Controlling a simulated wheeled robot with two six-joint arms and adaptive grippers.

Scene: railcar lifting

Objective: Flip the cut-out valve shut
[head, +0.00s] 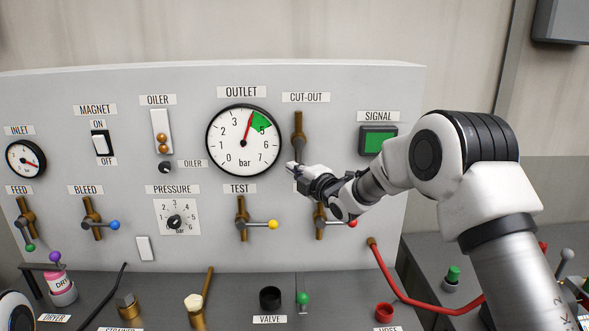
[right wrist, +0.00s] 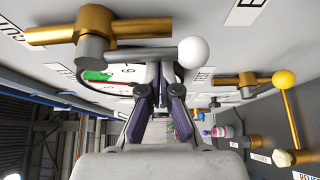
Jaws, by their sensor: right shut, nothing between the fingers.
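The cut-out valve (head: 298,125) is a brass fitting on the upright panel under the CUT-OUT label. In the right wrist view it shows as a brass body (right wrist: 110,23) with a grey lever ending in a white ball knob (right wrist: 193,52). The lever lies along the pipe and points away from the label, so downward on the panel. My right gripper (head: 293,168) is at the lower end of this valve and covers part of it. In the right wrist view the shut, empty fingers (right wrist: 161,88) are close by the lever, partly hidden behind it; I cannot tell whether they touch. My left gripper is not in view.
A red-knobbed valve (head: 320,228) sits just below my right gripper, partly hidden. The yellow-knobbed test valve (head: 241,217) is to its left. The outlet gauge (head: 243,142) is to the upper left, the green signal lamp (head: 378,140) to the right. A red hose (head: 400,292) lies lower right.

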